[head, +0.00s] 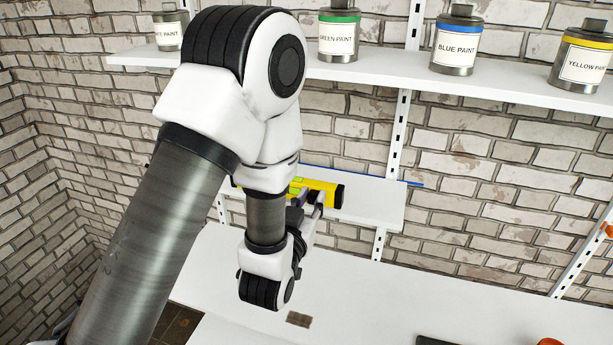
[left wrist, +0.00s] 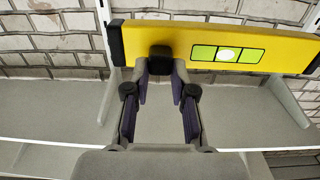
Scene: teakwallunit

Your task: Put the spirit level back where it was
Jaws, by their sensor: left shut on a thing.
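The spirit level (head: 325,190) is yellow with black end caps and a green vial window. In the left wrist view the level (left wrist: 285,45) lies across the top of the picture, nearly level. My left gripper (head: 308,203) is at the level's front side. In the left wrist view its fingers (left wrist: 160,68) are closed on a black block at the level's face, left of the vial. In the head view my arm hides the level's left part. The level is at the small lower white shelf (head: 375,200); I cannot tell whether it touches it. My right gripper is not in view.
An upper white shelf (head: 400,76) carries several paint cans, including green (head: 340,38), blue (head: 457,45) and yellow (head: 583,60). A thin blue thing (head: 414,183) pokes past the lower shelf's right end. A small brown block (head: 299,319) lies on the white worktop (head: 370,300).

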